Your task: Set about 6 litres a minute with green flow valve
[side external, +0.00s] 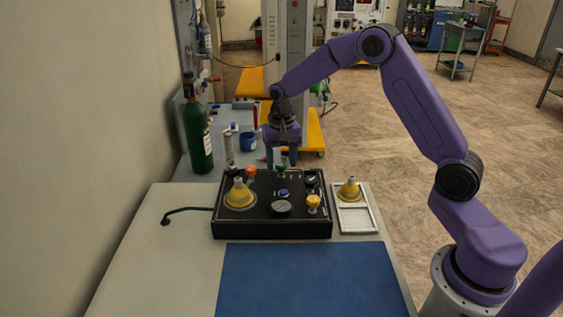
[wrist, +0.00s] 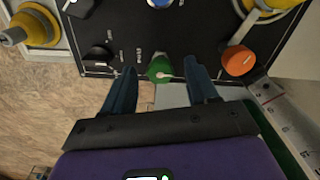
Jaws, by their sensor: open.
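The green flow valve (wrist: 160,69) is a small green knob with a pale pointer, at the edge of the black trainer panel. In the side external view the green valve (side external: 281,170) sits at the panel's back edge. My gripper (wrist: 162,78) is open, with one blue finger on each side of the green knob in the wrist view. In the side external view my gripper (side external: 282,164) points down over the back of the panel (side external: 240,226). Clear gaps show between knob and fingers. I cannot tell the exact fingertip height. The flow reading is too small to read.
An orange knob (wrist: 238,61) and a black knob (wrist: 99,57) flank the green one. Yellow fittings (side external: 239,194) and a gauge (side external: 281,208) are on the panel. A white tray (side external: 357,222) stands right, a green bottle (side external: 196,140) behind left. A blue mat (side external: 305,280) lies clear in front.

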